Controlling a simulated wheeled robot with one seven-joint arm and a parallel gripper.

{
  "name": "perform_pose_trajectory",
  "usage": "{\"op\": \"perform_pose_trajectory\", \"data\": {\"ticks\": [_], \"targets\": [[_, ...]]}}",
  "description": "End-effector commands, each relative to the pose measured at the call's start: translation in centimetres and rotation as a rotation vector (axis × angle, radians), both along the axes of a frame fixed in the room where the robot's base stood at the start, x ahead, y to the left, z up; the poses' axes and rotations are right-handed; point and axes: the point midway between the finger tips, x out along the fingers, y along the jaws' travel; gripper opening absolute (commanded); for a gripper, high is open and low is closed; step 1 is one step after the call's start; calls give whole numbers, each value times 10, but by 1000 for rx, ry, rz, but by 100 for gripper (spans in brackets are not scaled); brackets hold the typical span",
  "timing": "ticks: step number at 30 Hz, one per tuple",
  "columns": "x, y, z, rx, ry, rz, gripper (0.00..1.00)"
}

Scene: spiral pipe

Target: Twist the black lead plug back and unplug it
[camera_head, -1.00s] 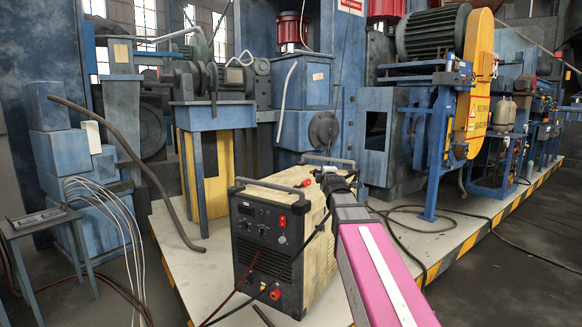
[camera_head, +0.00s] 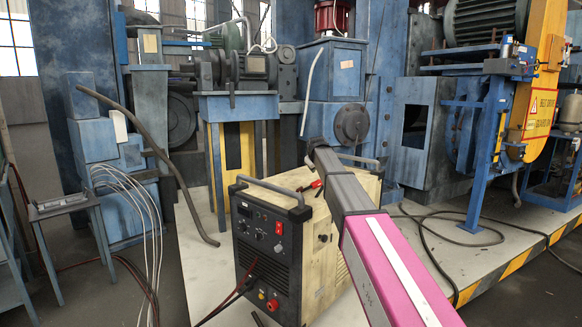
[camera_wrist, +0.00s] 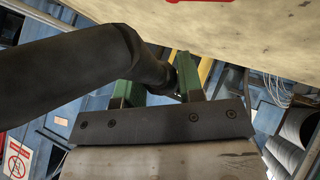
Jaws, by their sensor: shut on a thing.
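The welding machine (camera_head: 325,245) stands on the pale platform, with a black front panel and worn beige sides. A red socket (camera_head: 272,305) and a yellow-ringed socket (camera_head: 261,294) show low on its front. In the wrist view, the green fingers of my gripper (camera_wrist: 158,82) are closed around the end of a thick black lead (camera_wrist: 75,72). The lead runs off to the left, and its plug end is mostly hidden between the fingers. My gripper is hidden behind my arm in the head view. The machine's beige surface (camera_wrist: 240,28) is close above the fingers in the wrist view.
Red and black cables (camera_head: 232,297) run from the machine's front to the lower left. A red-handled thing (camera_head: 310,187) lies on top of the machine. A dark bent pipe (camera_head: 165,160) leans at left. Blue machinery (camera_head: 335,75) stands behind.

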Motion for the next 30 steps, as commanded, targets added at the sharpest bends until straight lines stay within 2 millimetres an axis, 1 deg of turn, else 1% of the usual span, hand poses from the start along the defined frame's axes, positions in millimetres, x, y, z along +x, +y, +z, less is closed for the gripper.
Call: {"op": "perform_pose_trajectory", "data": {"ticks": [1,3,6,9,12,16,22,30], "targets": [[21,21,-1,74,43,-51,0],[33,42,-6,180,95,-132,0],[46,72,-10,306,140,-236,0],[55,95,-13,400,161,-318,0],[60,110,-15,459,167,-373,0],[63,119,-16,494,169,-408,0],[63,120,-21,501,168,-416,0],[63,120,-39,499,169,-415,0]]}}
